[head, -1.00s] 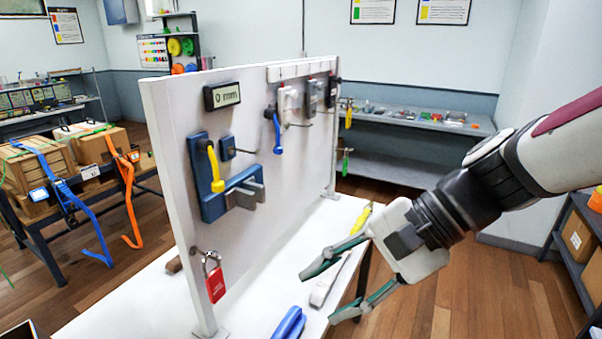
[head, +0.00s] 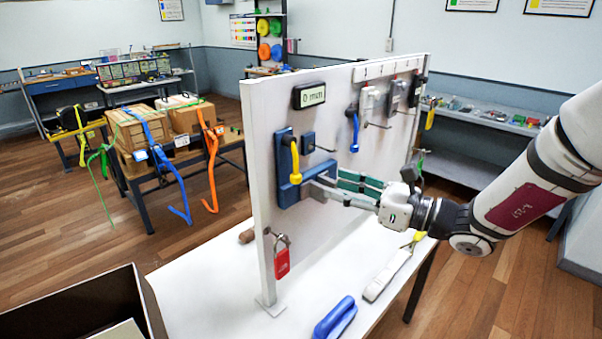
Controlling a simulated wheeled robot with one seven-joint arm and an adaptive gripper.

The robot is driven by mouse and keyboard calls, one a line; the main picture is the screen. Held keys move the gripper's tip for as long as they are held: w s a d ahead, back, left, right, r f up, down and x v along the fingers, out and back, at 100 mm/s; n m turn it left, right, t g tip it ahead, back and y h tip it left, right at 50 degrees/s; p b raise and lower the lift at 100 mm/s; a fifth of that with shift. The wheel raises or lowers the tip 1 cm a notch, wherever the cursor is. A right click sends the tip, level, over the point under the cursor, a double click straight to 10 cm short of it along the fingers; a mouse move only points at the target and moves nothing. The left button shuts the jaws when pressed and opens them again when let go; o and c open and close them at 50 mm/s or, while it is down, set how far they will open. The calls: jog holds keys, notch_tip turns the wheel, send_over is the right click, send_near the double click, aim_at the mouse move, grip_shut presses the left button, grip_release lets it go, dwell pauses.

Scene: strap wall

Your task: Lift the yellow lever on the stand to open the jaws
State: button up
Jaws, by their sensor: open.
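The yellow lever (head: 295,162) hangs down from a dark pivot on the blue stand (head: 283,174), which is mounted on the white upright panel. The stand's grey jaws (head: 320,188) stick out to the right below the lever; their gap is not clear. A small display (head: 309,95) above reads 0 mm. My gripper (head: 332,184) is open and points left, its fingertips close to the grey jaws and right of the lever. The fingers overlap the jaws in the picture, so I cannot tell whether they touch. The lever is not between my fingers.
A blue-handled lever (head: 354,132) and metal pegs stick out of the panel (head: 262,150) farther right. A red padlock (head: 282,262) hangs low on the panel. A blue object (head: 335,318) and a pale strap (head: 388,274) lie on the white table. An open box (head: 85,305) stands front left.

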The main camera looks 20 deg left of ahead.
aim_at(298, 173)
jog(key=a, duration=0.3)
jog(key=w+a, duration=0.1)
jog(key=a, duration=0.2)
jog(key=w+a+p, duration=0.1)
jog(key=a, duration=0.3)
grip_shut()
